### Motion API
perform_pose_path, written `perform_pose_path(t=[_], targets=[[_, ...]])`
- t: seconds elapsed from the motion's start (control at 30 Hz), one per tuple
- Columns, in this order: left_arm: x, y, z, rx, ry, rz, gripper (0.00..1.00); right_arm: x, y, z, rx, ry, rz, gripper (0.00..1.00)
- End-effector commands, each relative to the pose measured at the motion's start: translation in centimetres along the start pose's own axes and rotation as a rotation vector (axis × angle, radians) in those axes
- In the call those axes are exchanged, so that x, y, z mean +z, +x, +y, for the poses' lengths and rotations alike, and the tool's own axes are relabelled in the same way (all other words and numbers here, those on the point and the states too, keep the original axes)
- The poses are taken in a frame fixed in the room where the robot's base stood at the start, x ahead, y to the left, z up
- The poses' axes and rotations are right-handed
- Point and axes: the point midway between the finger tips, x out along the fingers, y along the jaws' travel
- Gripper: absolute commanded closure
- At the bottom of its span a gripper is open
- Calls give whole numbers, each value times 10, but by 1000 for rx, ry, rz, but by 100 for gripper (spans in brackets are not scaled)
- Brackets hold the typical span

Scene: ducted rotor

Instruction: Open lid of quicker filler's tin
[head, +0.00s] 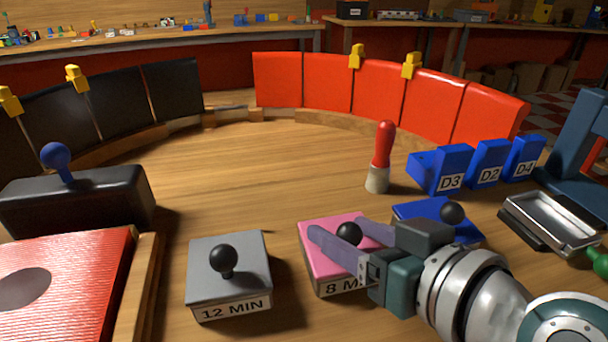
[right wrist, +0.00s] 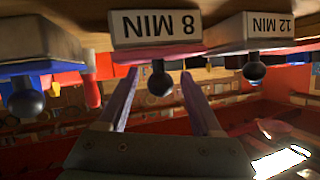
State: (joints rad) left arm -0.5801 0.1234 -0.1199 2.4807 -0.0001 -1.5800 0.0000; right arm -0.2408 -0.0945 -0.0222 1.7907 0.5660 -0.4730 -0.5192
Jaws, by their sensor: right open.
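The pink tin (head: 318,262) is labelled 8 MIN and has a black ball knob (head: 349,233) on its lid; its label also shows upside down in the right wrist view (right wrist: 155,28). The grey tin (head: 226,265), labelled 12 MIN, stands to its left with a similar knob (head: 223,259). Both lids are closed. My right gripper (head: 337,224) is open, its two purple fingers on either side of the pink tin's knob. In the right wrist view the knob (right wrist: 160,80) shows between the fingertips; I cannot tell any contact. My left gripper is out of view.
A blue tin (head: 415,212) with a black knob stands behind my right wrist. A red-handled tool (head: 382,155), blue blocks marked D3, D2 and D4 (head: 450,178), and a metal tray (head: 560,222) stand beyond. A black box with a blue-knobbed lever (head: 75,200) is at left.

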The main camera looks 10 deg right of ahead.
Motion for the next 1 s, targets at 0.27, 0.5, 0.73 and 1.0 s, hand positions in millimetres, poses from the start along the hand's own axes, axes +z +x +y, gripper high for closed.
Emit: perform_pose_path(t=[0.27, 0.5, 0.73, 1.0], targets=[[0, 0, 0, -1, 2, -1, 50, 0, 0, 0, 0, 0, 0, 57], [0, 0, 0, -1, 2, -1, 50, 0, 0, 0, 0, 0, 0, 84], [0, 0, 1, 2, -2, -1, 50, 0, 0, 0, 1, 0, 0, 100], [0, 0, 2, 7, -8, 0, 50, 0, 0, 0, 1, 0, 0, 100]])
